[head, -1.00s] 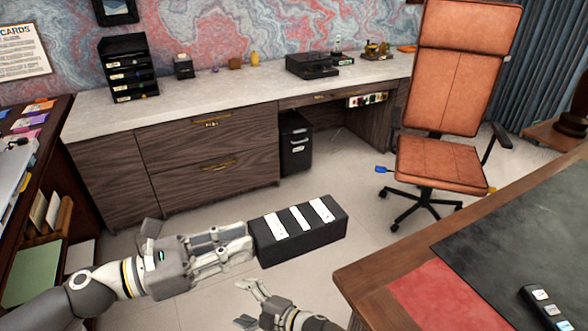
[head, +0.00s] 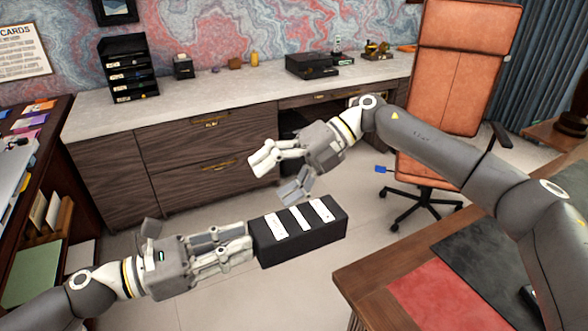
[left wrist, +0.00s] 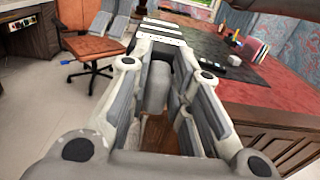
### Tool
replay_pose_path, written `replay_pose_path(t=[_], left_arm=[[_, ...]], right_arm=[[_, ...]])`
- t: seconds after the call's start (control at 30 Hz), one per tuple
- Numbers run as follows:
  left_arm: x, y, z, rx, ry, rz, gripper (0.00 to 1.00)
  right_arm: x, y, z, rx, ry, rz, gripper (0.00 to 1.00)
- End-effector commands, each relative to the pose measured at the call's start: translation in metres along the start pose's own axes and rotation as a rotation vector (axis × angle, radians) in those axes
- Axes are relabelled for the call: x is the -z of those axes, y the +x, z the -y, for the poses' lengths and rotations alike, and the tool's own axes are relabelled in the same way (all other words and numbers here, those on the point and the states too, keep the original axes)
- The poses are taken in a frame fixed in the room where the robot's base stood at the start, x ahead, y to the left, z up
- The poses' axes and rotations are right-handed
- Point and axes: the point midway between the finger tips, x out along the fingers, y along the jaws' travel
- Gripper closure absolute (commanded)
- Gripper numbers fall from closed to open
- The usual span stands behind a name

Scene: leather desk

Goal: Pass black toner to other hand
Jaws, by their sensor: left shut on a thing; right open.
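The black toner (head: 300,246) is a long black box with several white labels on its top. My left gripper (head: 250,248) is shut on the toner's left end and holds it up in the air over the floor. The toner also shows beyond the fingers in the left wrist view (left wrist: 163,33). My right gripper (head: 272,178) is open and empty, above the toner and a little to its left, apart from it. Its fingers point left and down. Part of it shows at the top of the left wrist view (left wrist: 112,20).
A wooden desk (head: 350,275) with a red and dark leather top stands at the lower right. An orange chair (head: 440,160) is behind my right arm. A long counter (head: 220,95) with drawers runs along the back wall. A dark shelf (head: 50,170) is at the left.

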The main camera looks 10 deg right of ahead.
Motion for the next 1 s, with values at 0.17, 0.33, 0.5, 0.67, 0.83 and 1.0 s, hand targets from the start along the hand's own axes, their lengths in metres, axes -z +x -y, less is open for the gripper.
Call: replay_pose_path(t=[0.17,0.33,0.5,0.67,0.83,1.0], left_arm=[[-0.001,0.000,0.000,0.000,0.001,0.002,1.00],[-0.001,0.000,0.000,0.000,0.001,0.002,1.00],[-0.001,0.000,0.000,0.000,0.001,0.002,1.00],[-0.001,0.000,0.000,0.000,0.001,0.002,1.00],[-0.001,0.000,0.000,0.000,0.001,0.002,1.00],[-0.001,0.000,0.000,0.000,0.001,0.002,1.00]], right_arm=[[0.035,0.003,-0.033,0.262,-0.504,-0.203,0.12],[0.057,-0.005,-0.047,0.486,-0.935,-0.439,0.12],[0.069,-0.023,-0.056,0.663,-1.239,-0.674,0.12],[0.073,-0.037,-0.062,0.757,-1.386,-0.826,0.12],[0.075,-0.040,-0.061,0.788,-1.434,-0.886,0.12],[0.076,-0.030,-0.042,0.786,-1.434,-0.889,0.12]])
